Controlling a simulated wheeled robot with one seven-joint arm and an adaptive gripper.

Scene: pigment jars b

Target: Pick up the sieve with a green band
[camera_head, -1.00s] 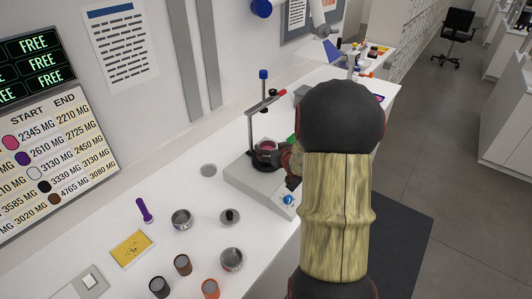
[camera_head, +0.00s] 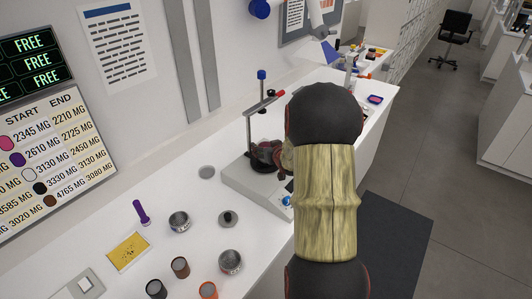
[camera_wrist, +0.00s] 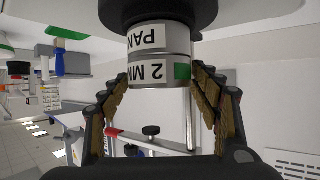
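The sieve with a green band (camera_wrist: 160,74) is marked 2 MM and shows upside down in the wrist view, against a metal part marked PAN (camera_wrist: 160,38). The pan adjoins a black round platform (camera_wrist: 158,12). My gripper (camera_wrist: 160,72) has one finger on each side of the banded sieve, with the tips close to its wall. The fingers are spread wide; I cannot see clear contact.
The stand's upright post (camera_head: 248,125) and red-tipped handle (camera_head: 274,95) are close to my arm.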

